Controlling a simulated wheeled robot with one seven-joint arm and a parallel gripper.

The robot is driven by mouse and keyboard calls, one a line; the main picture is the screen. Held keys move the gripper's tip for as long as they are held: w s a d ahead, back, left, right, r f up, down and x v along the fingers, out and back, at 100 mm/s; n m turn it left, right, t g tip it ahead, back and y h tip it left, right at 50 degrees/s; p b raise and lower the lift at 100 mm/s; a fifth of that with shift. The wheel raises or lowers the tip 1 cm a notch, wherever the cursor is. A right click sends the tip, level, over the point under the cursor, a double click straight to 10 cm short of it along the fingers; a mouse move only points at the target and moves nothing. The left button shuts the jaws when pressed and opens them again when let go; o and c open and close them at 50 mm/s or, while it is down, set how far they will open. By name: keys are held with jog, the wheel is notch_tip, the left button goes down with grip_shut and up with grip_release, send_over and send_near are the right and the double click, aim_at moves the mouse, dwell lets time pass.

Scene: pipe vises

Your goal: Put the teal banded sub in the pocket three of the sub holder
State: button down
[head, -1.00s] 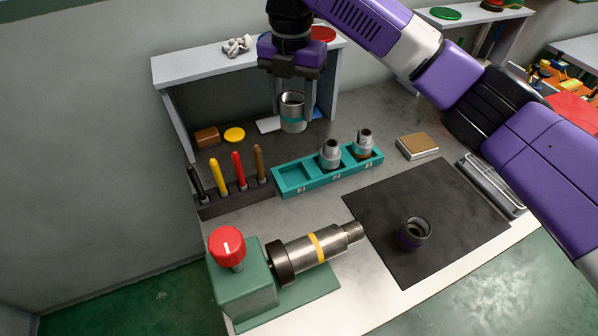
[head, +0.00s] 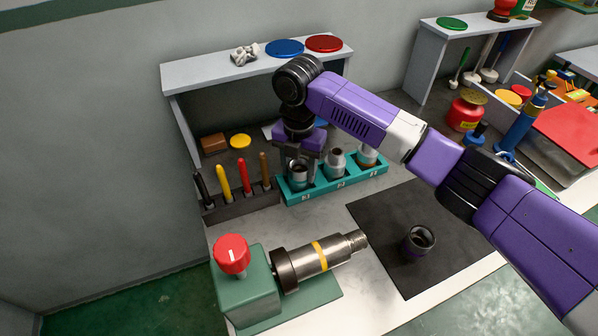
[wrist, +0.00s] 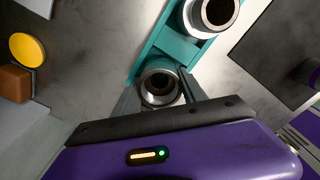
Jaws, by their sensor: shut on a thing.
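The teal banded sub (head: 299,178) is a grey metal sleeve with an open top. My gripper (head: 300,170) is shut on it, pointing down. The sub is at the leftmost pocket of the teal sub holder (head: 322,191), low and looking at least partly inside; its band is hidden, and I cannot tell if it rests on the pocket floor. The wrist view shows the sub's round mouth (wrist: 160,85) between my fingers, with the holder (wrist: 150,48) around and beyond it. The other two pockets hold a grey sub (head: 335,163) and another sub (head: 367,156).
A rack of coloured pens (head: 238,197) stands just left of the holder. A vise with a red knob (head: 231,254) grips a yellow-banded pipe (head: 318,256) in front. A dark sub (head: 418,242) stands on the black mat (head: 400,275). A grey shelf (head: 205,76) rises behind.

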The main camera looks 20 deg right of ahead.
jog(key=shift+f, duration=0.75)
jog(key=c, duration=0.6)
grip_release()
jog(key=shift+f, duration=0.15)
jog(key=shift+c, duration=0.2)
notch_tip(320, 180, up, 12)
jog(key=b, duration=0.1)
jog(key=shift+r, duration=0.2)
jog(key=shift+s+f, duration=0.1)
